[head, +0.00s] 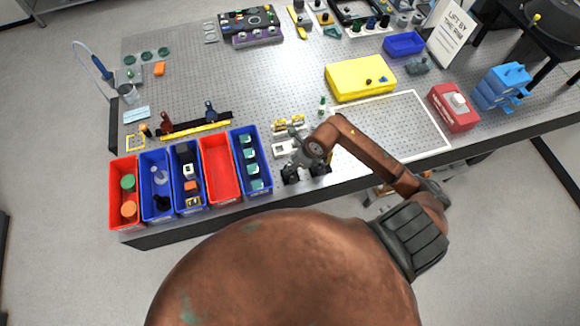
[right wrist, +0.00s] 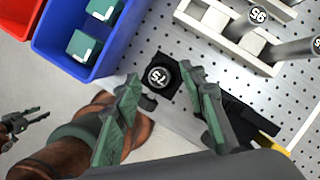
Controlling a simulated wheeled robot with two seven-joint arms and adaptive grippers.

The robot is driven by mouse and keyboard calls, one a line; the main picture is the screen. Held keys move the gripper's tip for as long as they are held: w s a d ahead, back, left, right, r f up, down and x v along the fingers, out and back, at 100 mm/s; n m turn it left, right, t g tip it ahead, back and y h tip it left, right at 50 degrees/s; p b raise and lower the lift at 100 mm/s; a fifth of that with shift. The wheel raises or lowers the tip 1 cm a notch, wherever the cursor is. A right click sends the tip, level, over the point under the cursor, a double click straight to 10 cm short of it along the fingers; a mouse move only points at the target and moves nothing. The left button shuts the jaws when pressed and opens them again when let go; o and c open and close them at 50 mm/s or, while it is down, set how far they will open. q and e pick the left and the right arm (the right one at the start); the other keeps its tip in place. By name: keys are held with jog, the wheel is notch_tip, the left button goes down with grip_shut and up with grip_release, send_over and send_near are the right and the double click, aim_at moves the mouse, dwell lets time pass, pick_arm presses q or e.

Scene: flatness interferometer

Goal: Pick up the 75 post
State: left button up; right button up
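The 75 post (right wrist: 157,77) shows in the right wrist view as a dark round top with a white-ringed label, in or on a black block on the perforated table. It stands between the fingertips of my right gripper (right wrist: 163,84), which is open, with gaps visible on both sides. In the head view my right gripper (head: 305,173) is at the table's front edge, partly hidden by my arm, and the post cannot be made out there. A gripper at the left edge of the right wrist view, seemingly my left (right wrist: 25,122), is empty; its opening is unclear.
A white rack (right wrist: 215,20) with other labelled posts is close on the right. A blue bin (right wrist: 47,35) with teal-topped parts is on the left.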

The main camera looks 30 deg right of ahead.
jog(key=shift+w+a+f, duration=0.1)
jog(key=shift+f, duration=0.2)
jog(key=shift+c, duration=0.4)
grip_shut()
